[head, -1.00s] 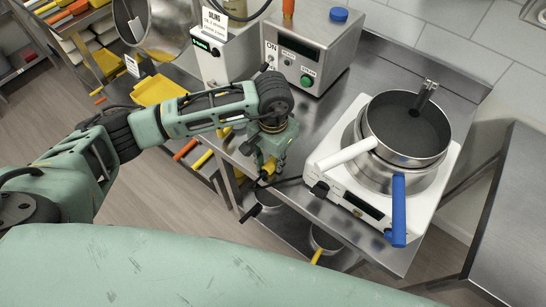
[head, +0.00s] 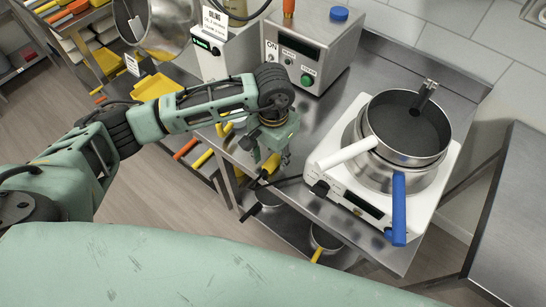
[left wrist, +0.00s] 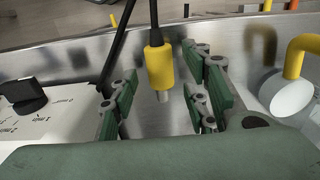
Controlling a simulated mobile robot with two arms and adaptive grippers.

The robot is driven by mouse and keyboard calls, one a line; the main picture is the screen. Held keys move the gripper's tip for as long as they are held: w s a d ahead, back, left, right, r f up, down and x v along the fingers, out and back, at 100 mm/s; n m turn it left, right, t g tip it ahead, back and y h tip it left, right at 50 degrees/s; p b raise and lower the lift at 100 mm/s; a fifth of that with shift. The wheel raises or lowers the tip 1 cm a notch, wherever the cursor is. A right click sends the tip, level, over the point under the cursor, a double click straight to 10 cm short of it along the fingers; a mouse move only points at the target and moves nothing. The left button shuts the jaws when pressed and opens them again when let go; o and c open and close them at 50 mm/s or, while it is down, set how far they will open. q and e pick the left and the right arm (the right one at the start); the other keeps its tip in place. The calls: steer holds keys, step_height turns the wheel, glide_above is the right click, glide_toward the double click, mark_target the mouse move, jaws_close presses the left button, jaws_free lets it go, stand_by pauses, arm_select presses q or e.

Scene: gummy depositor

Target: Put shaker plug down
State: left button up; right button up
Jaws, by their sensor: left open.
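The shaker plug is a yellow plug with a grey tip and black cable, seen in the left wrist view (left wrist: 158,68). It is between the fingers of my left gripper (left wrist: 162,85), which stand apart with gaps on both sides of it. In the head view the yellow plug (head: 269,166) shows beside my left gripper (head: 266,172), near the front edge of the steel table (head: 300,215). Whether the plug rests on the steel is hard to tell. My right gripper is not in view.
A white hotplate (head: 327,188) with stacked pans (head: 405,130) stands to the right; white and blue handles stick out toward the front. A metal control box (head: 312,50) stands behind. In the left wrist view, a white cylinder (left wrist: 291,95) lies at the right and a black knob (left wrist: 22,92) at the left.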

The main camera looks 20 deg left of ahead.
mark_target(272, 161)
arm_select(q)
step_height(272, 161, up, 5)
steer(key=shift+s+a+f+b, duration=0.1)
steer(key=shift+s+b, duration=0.05)
steer(key=shift+b, duration=1)
steer(key=shift+s+r, duration=0.1)
steer(key=shift+r, duration=0.4)
steer(key=shift+f, duration=0.1)
